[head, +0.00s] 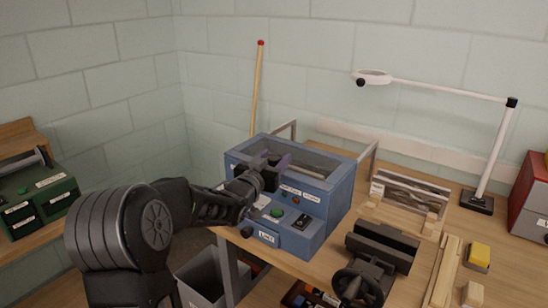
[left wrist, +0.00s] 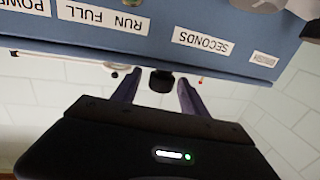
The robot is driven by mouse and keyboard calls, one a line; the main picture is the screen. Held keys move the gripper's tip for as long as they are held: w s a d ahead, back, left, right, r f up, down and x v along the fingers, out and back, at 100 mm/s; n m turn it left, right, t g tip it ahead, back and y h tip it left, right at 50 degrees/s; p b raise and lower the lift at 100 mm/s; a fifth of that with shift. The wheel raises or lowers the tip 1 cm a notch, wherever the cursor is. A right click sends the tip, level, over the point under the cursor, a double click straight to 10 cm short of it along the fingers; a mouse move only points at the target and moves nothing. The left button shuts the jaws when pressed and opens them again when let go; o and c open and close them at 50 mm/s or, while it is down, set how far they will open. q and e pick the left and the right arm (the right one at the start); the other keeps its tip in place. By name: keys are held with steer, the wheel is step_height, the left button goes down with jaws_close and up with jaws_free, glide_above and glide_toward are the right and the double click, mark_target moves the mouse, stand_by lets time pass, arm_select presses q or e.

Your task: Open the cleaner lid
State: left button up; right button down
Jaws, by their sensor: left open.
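The cleaner (head: 340,195) is a blue box on the wooden bench, with a front control panel. Its lid (head: 315,156), with a dark glazed top, lies shut. My left gripper (head: 272,161) is at the front edge of the lid, with its purple fingers apart. In the left wrist view the gripper (left wrist: 158,85) is open around a dark knob (left wrist: 161,81) seen between its fingers; I cannot tell whether they touch. The blue front face (left wrist: 150,45) with printed labels shows upside down there. My right gripper is not in view.
A black vise-like device (head: 383,246) stands right of the cleaner. A wooden rack (head: 408,200), yellow block (head: 478,256) and white lamp (head: 440,90) are farther right. A grey bin (head: 205,278) is below the bench. A green box (head: 40,203) stands at far left.

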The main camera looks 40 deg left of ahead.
arm_select(q)
jaws_close()
stand_by(0.5)
stand_by(0.9)
